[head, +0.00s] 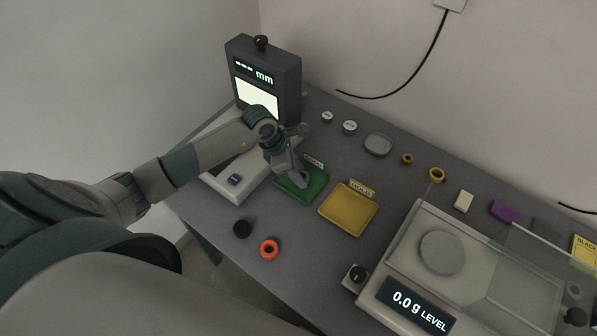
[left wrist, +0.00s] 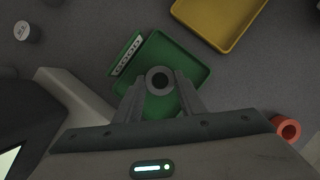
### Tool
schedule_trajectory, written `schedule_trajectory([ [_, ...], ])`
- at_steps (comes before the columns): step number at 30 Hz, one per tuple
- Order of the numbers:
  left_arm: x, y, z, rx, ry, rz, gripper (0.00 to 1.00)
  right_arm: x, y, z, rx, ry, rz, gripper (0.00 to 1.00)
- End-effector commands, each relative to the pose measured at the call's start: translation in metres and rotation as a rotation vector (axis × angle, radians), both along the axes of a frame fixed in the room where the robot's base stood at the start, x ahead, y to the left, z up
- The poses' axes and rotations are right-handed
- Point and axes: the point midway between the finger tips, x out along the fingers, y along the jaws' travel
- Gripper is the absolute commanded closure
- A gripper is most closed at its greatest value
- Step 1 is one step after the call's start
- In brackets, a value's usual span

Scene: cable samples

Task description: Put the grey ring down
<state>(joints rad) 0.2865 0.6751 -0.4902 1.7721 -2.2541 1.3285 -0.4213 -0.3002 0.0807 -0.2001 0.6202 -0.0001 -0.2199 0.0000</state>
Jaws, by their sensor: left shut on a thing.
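My left gripper (head: 300,178) is over the green tray (head: 317,182) in the head view. In the left wrist view the gripper (left wrist: 160,92) is shut on the grey ring (left wrist: 159,71), one finger on each side of it. The ring's round hole faces the camera. The green tray (left wrist: 192,64), with a label reading GOOD (left wrist: 126,54), lies directly below the ring. I cannot tell whether the ring touches the tray floor. In the head view the ring is hard to make out at the fingertips. My right gripper is not in view.
A yellow tray (head: 347,211) lies right of the green one. A black ring (head: 242,228) and an orange ring (head: 269,249) lie in front. A measuring device with a lit screen (head: 258,95) stands behind. A scale (head: 440,285) stands at right.

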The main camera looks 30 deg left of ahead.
Motion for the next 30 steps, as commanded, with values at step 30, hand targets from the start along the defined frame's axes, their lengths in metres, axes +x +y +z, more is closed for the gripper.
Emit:
schedule_trajectory([
  [30,-0.012,0.018,0.051,0.002,-0.004,-0.001,0.45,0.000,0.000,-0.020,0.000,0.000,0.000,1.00],
])
